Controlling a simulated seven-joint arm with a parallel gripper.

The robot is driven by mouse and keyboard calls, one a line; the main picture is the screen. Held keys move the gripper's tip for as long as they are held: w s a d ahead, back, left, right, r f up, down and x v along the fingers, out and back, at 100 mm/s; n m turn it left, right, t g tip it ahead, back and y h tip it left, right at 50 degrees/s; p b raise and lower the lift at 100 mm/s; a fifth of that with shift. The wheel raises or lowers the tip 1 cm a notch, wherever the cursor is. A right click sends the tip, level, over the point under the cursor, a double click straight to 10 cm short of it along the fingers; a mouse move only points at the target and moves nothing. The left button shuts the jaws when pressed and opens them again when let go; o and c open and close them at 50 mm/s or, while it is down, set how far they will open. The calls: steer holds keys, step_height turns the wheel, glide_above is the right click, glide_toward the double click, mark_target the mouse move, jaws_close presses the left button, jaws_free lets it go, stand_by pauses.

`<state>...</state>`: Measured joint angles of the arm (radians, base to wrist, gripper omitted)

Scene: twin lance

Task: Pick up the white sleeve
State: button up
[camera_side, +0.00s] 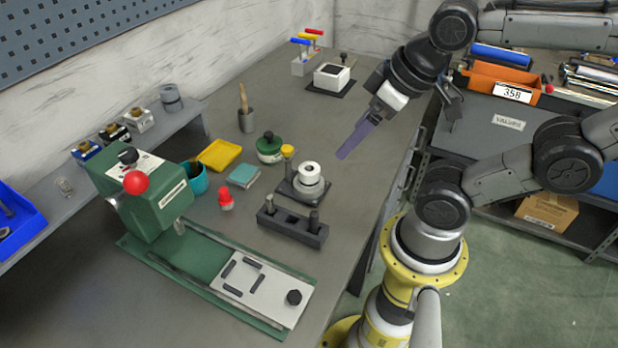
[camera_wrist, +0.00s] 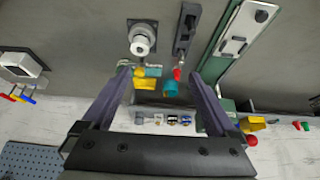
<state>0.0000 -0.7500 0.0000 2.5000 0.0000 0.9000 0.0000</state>
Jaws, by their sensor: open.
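A white sleeve (camera_side: 308,173), a short round stepped piece, stands upright on a dark square base on the bench. It shows in the wrist view (camera_wrist: 142,40) at the upper middle, beyond the fingertips and a little left of the gap between them. My gripper (camera_side: 345,153) is above the bench, up and right of the sleeve in the side view, and apart from it. In the wrist view its two long purple fingers (camera_wrist: 160,74) are spread wide with nothing between them.
A dark block with holes and pegs (camera_side: 292,226) is close in front of the sleeve. A green round container (camera_side: 269,150), yellow tray (camera_side: 219,154), red-topped piece (camera_side: 225,200) and green press (camera_side: 145,200) stand left. The bench right of the sleeve is clear.

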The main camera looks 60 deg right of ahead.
steer(key=m+g+h, duration=0.3)
steer(key=m, duration=0.7)
glide_above(309, 177)
steer(key=s+a, duration=0.2)
steer(key=s, duration=0.1)
step_height(309, 177, down, 6)
steer(key=x, duration=0.7)
steer(key=shift+w+d, duration=0.15)
steer(key=shift+w+x, duration=0.15)
steer(key=shift+x, duration=1.25)
steer(key=shift+w+x, duration=0.2)
steer(key=shift+x, duration=1.2)
steer(key=shift+d+r, duration=0.15)
steer(key=shift+d, duration=0.05)
steer(key=shift+c, duration=0.2)
jaws_close()
